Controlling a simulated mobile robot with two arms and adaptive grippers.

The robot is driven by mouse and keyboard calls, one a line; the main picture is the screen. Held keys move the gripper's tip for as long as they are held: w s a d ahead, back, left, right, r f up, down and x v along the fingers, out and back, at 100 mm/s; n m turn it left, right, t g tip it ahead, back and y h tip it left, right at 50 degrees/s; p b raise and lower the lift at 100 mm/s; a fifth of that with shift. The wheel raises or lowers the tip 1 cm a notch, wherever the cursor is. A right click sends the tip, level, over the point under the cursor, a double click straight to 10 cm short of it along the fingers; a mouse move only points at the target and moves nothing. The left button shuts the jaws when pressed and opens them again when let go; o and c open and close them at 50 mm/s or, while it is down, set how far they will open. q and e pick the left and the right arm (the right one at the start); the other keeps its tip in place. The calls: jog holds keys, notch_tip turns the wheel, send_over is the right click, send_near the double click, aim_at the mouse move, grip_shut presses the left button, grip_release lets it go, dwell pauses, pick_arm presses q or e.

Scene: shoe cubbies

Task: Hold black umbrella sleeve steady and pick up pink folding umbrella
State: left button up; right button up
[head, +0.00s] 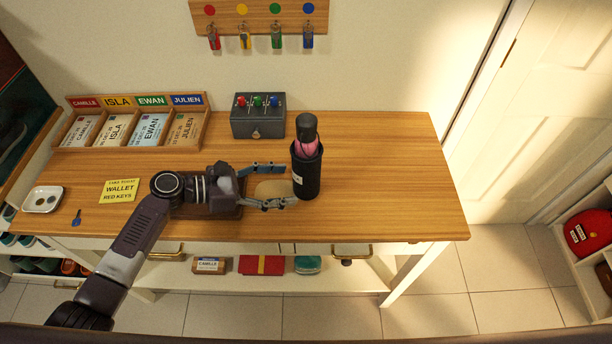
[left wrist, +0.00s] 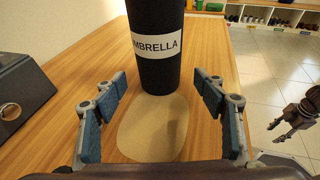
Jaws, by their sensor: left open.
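The black umbrella sleeve (head: 307,178) stands upright near the table's front, right of centre. In the left wrist view the sleeve (left wrist: 156,75) shows a white label reading "UMBRELLA", its first letter cut off. The pink folding umbrella (head: 304,147) stands in it, with pink cloth and a black handle above the rim. My left gripper (head: 285,186) is open and low over the table, just left of the sleeve, its fingers pointing at it. The sleeve is beyond the fingertips, apparently not gripped. My right gripper (left wrist: 281,126) shows small at the right of the left wrist view, away from the sleeve; its jaw state is unclear.
A beige oval pad (left wrist: 152,130) lies before the sleeve. A grey switch box (head: 258,123) stands behind and left. A name-labelled tray (head: 135,129), yellow note (head: 119,190), blue key (head: 76,217) and white dish (head: 43,199) are farther left. The table right of the sleeve is clear.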

aim_at(294, 184)
pick_arm(q)
jog(key=x, duration=0.4)
jog(key=shift+w+d, duration=0.15)
jog(key=shift+d, duration=0.05)
jog(key=shift+w+d+f, duration=0.15)
jog(key=shift+d+f, duration=0.05)
jog(key=shift+d, duration=0.3)
pick_arm(e)
jog(key=shift+w+d+f, duration=0.1)
jog(key=shift+w+f, duration=0.15)
jog(key=shift+w, duration=0.2)
jog(key=shift+w+f, duration=0.2)
jog(key=shift+w, duration=0.25)
pick_arm(q)
jog(key=c, duration=0.9)
pick_arm(e)
jog(key=shift+s, duration=0.25)
pick_arm(q)
jog(key=shift+o, duration=0.2)
pick_arm(e)
jog(key=shift+o, duration=0.4)
